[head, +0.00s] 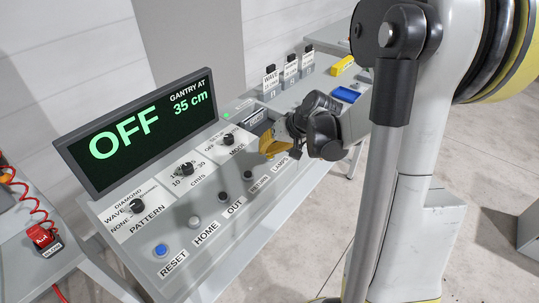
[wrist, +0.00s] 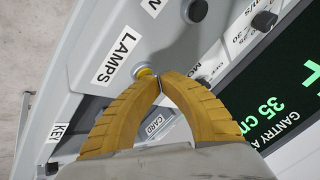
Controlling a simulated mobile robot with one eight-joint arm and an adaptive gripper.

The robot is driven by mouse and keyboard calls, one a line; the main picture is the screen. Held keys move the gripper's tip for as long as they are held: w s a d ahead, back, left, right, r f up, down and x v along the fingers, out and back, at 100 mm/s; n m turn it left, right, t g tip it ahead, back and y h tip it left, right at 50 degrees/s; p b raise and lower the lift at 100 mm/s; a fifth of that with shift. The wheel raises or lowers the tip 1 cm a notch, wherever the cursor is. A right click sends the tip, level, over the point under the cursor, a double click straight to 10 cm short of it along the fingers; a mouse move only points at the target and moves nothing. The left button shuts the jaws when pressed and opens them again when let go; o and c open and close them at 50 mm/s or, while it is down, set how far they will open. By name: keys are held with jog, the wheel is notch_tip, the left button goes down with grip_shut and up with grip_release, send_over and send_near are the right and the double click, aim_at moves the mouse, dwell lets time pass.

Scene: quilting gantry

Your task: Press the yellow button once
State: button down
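The yellow button (wrist: 143,72) shows in the wrist view as a small round cap in a pale ring, beside the LAMPS label (wrist: 115,58). My gripper (wrist: 160,78) has its two ribbed yellow fingers together at the tips, with nothing seen between them. The fingertips are just right of the button and partly overlap it in the picture; I cannot tell whether they touch it. In the head view, my gripper (head: 268,152) is low over the back right part of the console (head: 215,235), and it hides the button there.
A blue button (head: 161,250) labelled RESET and several other buttons line the front of the console. Knobs (head: 187,169) stand behind them. The screen (head: 140,131) reads OFF and GANTRY AT 35 cm. Tagged holders (head: 270,82) and a blue tray (head: 345,94) are farther back.

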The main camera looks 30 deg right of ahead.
jog(key=shift+r, duration=0.15)
jog(key=shift+r+p, duration=0.65)
jog(key=shift+r, duration=0.15)
notch_tip(320, 180, up, 5)
jog(key=p, duration=0.4)
dwell(0.7)
jog(key=s+a+r+n+h+b, duration=0.1)
jog(key=s+a+r+n, duration=0.1)
jog(key=s+a, duration=0.5)
jog(key=s+a+r+n+h+b, duration=0.1)
jog(key=s+a+r+h+b, duration=0.1)
jog(key=s+a, duration=0.5)
jog(key=s+r, duration=0.1)
jog(key=s, duration=0.3)
jog(key=shift+s+a+r+n+t, duration=0.2)
jog(key=shift+s+a+n+t, duration=0.1)
jog(key=shift+s+a+n, duration=0.1)
